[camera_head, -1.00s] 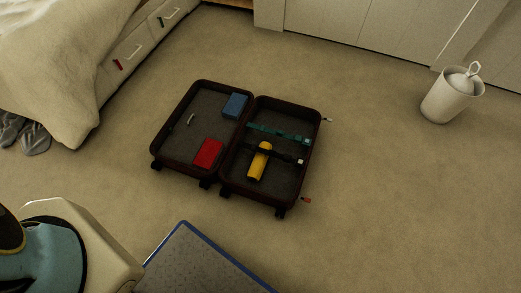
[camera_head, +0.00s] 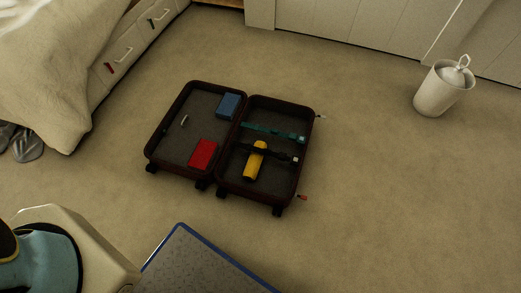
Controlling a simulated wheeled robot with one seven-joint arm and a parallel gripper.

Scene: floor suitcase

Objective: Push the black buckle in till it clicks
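An open suitcase (camera_head: 150,151) lies flat on the floor, its two halves side by side. In the right half, a black strap (camera_head: 274,153) runs across a yellow bottle-like item (camera_head: 252,168). The black buckle (camera_head: 294,160) is a small dark piece with a pale spot at the strap's right end; whether it is latched is too small to tell. A green strap (camera_head: 270,131) crosses the same half farther back. My gripper is not in view.
A red box (camera_head: 203,153) and a blue box (camera_head: 228,106) lie in the left half. A bed (camera_head: 50,75) with drawers stands at the left, and a white bin (camera_head: 440,90) at the right. A blue-edged grey surface (camera_head: 200,268) fills the bottom middle. Carpet right of the suitcase is clear.

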